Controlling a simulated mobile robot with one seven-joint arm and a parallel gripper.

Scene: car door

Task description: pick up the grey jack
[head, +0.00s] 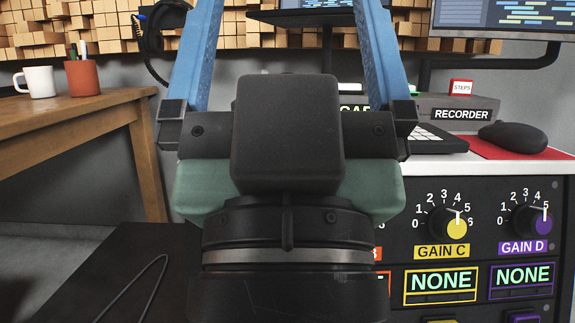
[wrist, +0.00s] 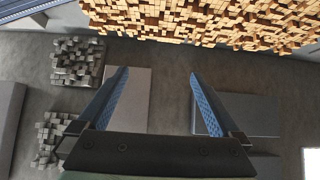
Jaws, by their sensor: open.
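I cannot make out a grey jack in either view. My gripper (head: 286,8) fills the middle of the head view, and its fingertips run past the top edge. In the wrist view my gripper (wrist: 158,74) has its two blue fingers wide apart with nothing between them. The wrist view looks out at a floor and a wall of wooden blocks. My gripper's dark body hides the middle of the bench and part of the control panel (head: 476,262) behind it.
The panel carries a yellow GAIN C knob (head: 457,226) and a purple GAIN D knob (head: 543,219). A recorder (head: 461,114) and a black mouse (head: 512,137) stand above it. A wooden table (head: 60,121) with a white mug (head: 39,81) is at left. A dark cable (head: 153,272) loops lower left.

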